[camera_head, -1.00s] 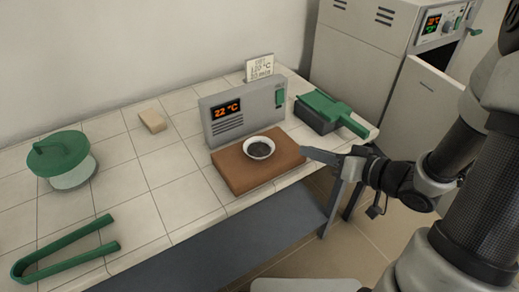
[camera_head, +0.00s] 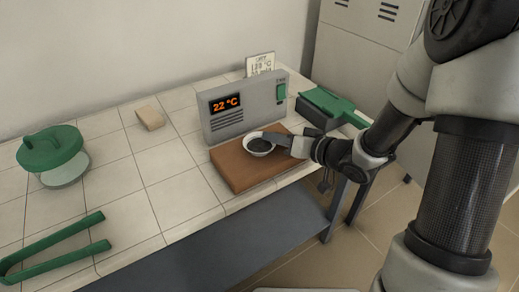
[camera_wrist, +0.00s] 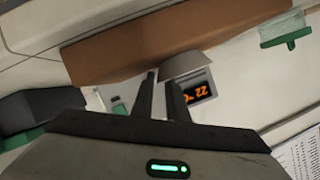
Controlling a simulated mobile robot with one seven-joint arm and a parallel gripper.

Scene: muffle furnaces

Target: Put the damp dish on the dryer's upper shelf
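The small white dish (camera_head: 260,146) with dark contents sits on the brown block (camera_head: 232,171) in front of the 22 °C display unit. My gripper (camera_head: 283,141) reaches in from the right, with its fingertips at the dish's right rim. In the wrist view the two dark fingers (camera_wrist: 160,80) stand apart with a gap between them. The pale dish (camera_wrist: 188,60) shows just beyond the fingertips, mostly by the right finger. Whether they touch it is unclear. The grey cabinet (camera_head: 368,40), which looks like the dryer, stands back right; my arm covers part of it and its shelves are not visible.
The display unit (camera_head: 243,105) stands directly behind the block. A green-lidded jar (camera_head: 55,152), a beige block (camera_head: 150,118) and green tongs (camera_head: 55,250) are left. The tiled bench between is clear.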

